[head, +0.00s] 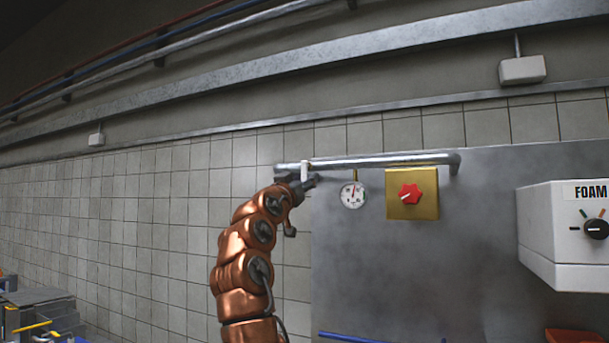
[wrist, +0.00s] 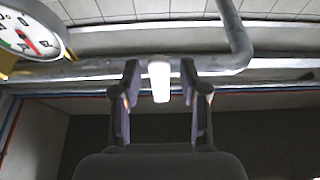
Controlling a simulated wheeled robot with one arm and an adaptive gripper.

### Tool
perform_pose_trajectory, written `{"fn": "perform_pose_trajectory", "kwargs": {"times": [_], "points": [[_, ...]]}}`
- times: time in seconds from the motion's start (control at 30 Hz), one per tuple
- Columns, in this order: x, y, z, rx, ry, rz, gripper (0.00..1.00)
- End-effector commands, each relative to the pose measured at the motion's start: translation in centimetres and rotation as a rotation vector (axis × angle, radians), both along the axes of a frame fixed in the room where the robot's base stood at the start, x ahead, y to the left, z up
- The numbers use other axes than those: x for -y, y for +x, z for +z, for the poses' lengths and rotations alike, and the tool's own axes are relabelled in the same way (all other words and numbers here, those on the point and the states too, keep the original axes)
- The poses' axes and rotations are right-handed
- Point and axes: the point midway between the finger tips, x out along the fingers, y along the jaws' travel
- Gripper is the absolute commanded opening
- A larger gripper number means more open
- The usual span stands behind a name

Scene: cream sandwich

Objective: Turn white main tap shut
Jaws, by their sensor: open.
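The white main tap (head: 304,169) is a small upright white handle on the grey metal pipe, near its left end in the head view. In the wrist view the white tap (wrist: 159,84) stands between my two dark fingers. My gripper (head: 301,183) is at the tap in the head view. In the wrist view my gripper (wrist: 159,74) is open, with a visible gap on each side of the handle. The fingers reach up close to the pipe; whether they touch it I cannot tell.
The pipe (head: 390,160) runs along the top of a grey wall panel (head: 400,270). A round gauge (head: 353,195) hangs just right of my gripper. A yellow box with a red knob (head: 411,193) is further right. A white FOAM box (head: 565,240) juts out at far right.

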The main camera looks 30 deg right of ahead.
Motion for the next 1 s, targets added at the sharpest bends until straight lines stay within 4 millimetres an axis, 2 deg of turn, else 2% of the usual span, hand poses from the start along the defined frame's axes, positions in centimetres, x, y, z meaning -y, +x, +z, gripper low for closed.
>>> {"fn": "perform_pose_trajectory", "kwargs": {"times": [0.33,0.73,1.0], "points": [[0.23,0.17,0.1,0.001,-0.001,0.001,0.44],[0.21,0.17,0.1,0.0,-0.001,0.001,0.02],[0.21,0.18,0.1,0.0,-0.001,0.001,0.0]]}}
